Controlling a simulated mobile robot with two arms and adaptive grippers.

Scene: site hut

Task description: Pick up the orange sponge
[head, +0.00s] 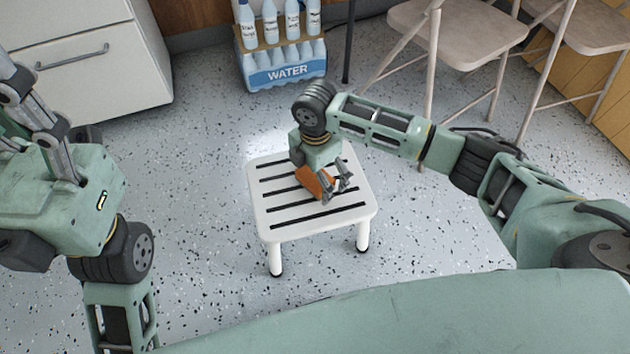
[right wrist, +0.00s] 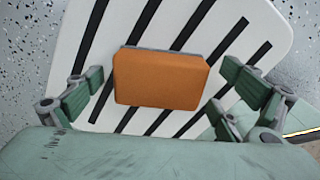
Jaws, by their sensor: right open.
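The orange sponge (head: 312,183) lies on the white slatted stool (head: 268,221), partly hidden by my right gripper (head: 337,187) in the head view. In the right wrist view the sponge (right wrist: 158,82) shows as an orange block with a thin grey layer along its far edge. My right gripper (right wrist: 165,84) is open above the stool, with one finger on each side of the sponge and a gap between each finger and it. My left gripper (head: 32,112) is at the left edge of the head view, away from the stool and partly cut off; its opening is unclear.
A blue WATER pack (head: 285,70) with bottles stands on the floor behind the stool. A white drawer cabinet (head: 90,65) is at the back left. Folding chairs (head: 465,28) stand at the back right. The speckled floor (head: 205,190) around the stool is clear.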

